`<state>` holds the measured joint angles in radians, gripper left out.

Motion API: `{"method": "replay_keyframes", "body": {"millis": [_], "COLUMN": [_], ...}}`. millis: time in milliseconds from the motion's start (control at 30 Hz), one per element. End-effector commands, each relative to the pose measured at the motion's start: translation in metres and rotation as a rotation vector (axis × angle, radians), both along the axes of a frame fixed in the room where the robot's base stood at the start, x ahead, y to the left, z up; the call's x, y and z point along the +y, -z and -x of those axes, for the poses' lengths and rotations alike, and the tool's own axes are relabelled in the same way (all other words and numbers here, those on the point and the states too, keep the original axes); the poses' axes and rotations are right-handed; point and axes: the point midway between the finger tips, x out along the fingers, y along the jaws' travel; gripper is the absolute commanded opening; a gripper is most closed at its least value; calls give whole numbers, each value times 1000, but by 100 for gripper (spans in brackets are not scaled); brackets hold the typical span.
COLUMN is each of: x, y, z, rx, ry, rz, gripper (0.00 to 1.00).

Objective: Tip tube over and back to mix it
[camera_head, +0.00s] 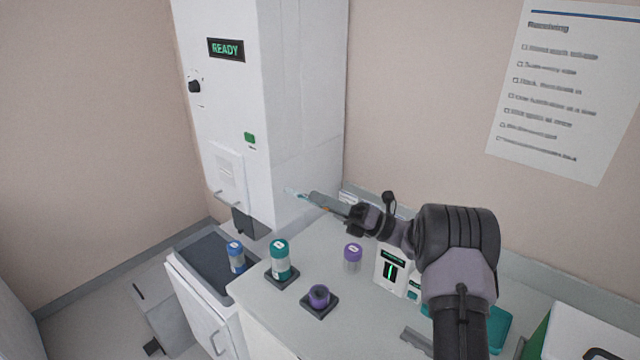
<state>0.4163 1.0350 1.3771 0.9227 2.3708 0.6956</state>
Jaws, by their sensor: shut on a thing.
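My gripper (318,199) is at the end of my arm, which reaches in from the right and points left above the counter. It is shut on a small tube (294,192), of which only a pale blue, translucent end shows beyond the fingers. The tube looks tilted well over, close to lying flat, in front of the tall white machine's side. The rest of the tube is hidden by the gripper, so I cannot tell which end is the cap.
The tall white machine (300,120) shows READY. A teal-capped carrier (281,262), a purple-capped carrier (352,262) and a purple one on a dark base (319,297) stand on the counter (255,290). A blue-capped carrier (236,262) stands left. A small lit device (390,272) is near my arm.

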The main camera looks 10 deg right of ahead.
Motion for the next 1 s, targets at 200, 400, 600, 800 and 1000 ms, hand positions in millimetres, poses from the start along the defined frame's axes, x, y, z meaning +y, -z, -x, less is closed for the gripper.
{"method": "replay_keyframes", "body": {"millis": [200, 400, 600, 800, 1000], "x": [0, 1, 3, 4, 6], "y": [-18, -19, -20, -18, -10], "z": [0, 0, 0, 0, -2], "rx": [102, 226, 375, 517, 642], "ry": [0, -1, -4, -6, -5], "rz": [246, 547, 913, 1263, 1587], "gripper": [0, 0, 0, 0, 0]}}
